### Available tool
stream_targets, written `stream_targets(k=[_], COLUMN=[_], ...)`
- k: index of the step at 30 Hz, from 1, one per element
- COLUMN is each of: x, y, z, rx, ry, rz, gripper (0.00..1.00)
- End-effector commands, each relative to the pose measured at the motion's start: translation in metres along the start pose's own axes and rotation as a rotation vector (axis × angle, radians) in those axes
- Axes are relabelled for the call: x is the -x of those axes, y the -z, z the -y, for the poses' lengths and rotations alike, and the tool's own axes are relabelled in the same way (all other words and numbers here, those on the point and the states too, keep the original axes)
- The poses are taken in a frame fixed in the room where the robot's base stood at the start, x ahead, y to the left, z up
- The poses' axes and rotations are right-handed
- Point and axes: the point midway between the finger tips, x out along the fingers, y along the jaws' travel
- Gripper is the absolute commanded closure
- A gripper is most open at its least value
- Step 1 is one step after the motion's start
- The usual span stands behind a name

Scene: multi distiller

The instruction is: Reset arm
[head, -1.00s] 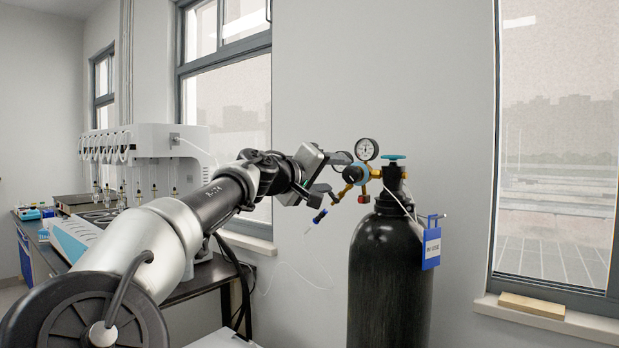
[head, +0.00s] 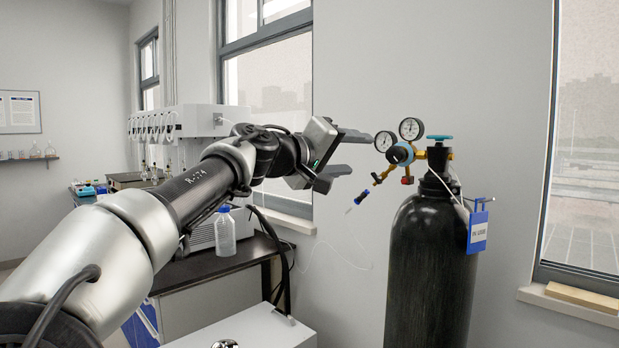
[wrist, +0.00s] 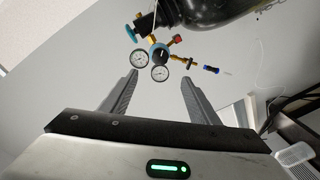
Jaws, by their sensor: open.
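My arm reaches across the left and middle of the head view. My gripper (head: 350,153) is open and empty, with its two fingers apart. It is left of the regulator (head: 400,155), which has two round gauges, and a visible gap lies between them. In the wrist view the two fingers of my gripper (wrist: 158,95) frame plain wall, and the regulator (wrist: 160,52) shows beyond the fingertips. The black gas cylinder (head: 428,265) stands upright below the regulator, with a teal valve knob on top.
A blue tag (head: 478,230) hangs on the cylinder's right side. A dark bench (head: 215,265) with a plastic bottle (head: 225,232) is behind my arm. The white distiller (head: 175,122) stands further back. A thin tube hangs by the wall. A white surface (head: 250,328) is at the bottom.

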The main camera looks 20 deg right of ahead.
Motion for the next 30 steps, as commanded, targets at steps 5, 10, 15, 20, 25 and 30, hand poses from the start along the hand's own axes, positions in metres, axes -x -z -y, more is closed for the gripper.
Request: stream_targets(k=[5,10,15,20,25,30], x=[-0.004,-0.033,-0.071,-0.077,-0.038,0.038], y=[-0.004,-0.043,-0.120,-0.195,-0.261,-0.283], z=[0.002,0.028,0.083,0.145,0.209,0.239], rx=[-0.002,-0.017,-0.054,-0.105,-0.184,-0.249], ry=[0.007,0.085,0.254,0.455,0.732,0.996], rz=[0.008,0.095,0.261,0.425,0.584,0.646], gripper=[0.44,0.44,0.44,0.44,0.44,0.44])
